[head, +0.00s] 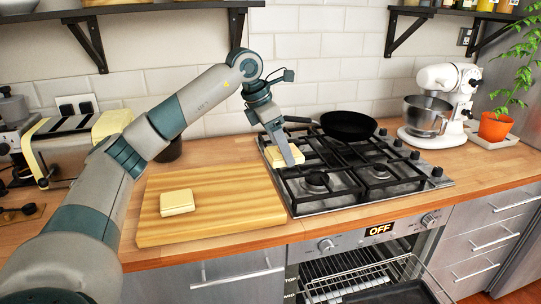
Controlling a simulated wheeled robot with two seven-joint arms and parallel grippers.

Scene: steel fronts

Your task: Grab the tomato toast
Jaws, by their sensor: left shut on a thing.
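My left gripper (286,152) reaches down over the left edge of the gas hob and is shut on a pale yellow, toast-like slab (298,158). The slab is partly hidden by the fingers, and I cannot tell whether it touches the hob grate. Another pale yellow, bread-like block (177,201) lies on the wooden cutting board, left of the gripper. No red tomato topping shows on either piece. My right gripper is out of view.
The gas hob (370,188) has a black frying pan (348,125) at its back. A cream toaster (65,145) stands left. A white stand mixer (440,100) and potted plant (495,125) stand right. The oven door below is open. The cutting board's (240,205) right part is clear.

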